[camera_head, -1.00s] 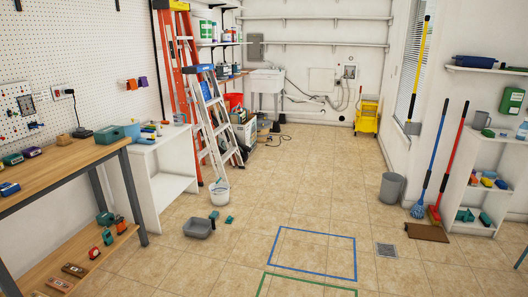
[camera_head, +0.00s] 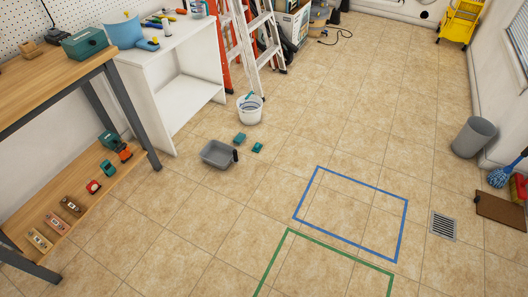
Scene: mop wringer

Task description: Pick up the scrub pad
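Two small teal pieces lie on the tiled floor between the grey tray and the white bucket. One teal piece (camera_head: 239,137) is nearer the bucket and the other teal piece (camera_head: 257,147) is a little to its right. Either may be the scrub pad; they are too small to tell. The grey tray (camera_head: 216,153) lies just left of them, with a dark handle at its right end. The white bucket (camera_head: 250,108) stands behind them with a teal-tipped thing in it. Neither of my grippers is in view.
A wooden workbench (camera_head: 60,62) with a lower shelf and a white cabinet (camera_head: 177,60) line the left. A ladder (camera_head: 262,35) stands behind the bucket. A grey bin (camera_head: 473,137) and floor drain (camera_head: 443,226) are at right. The floor inside the blue tape square (camera_head: 355,193) is clear.

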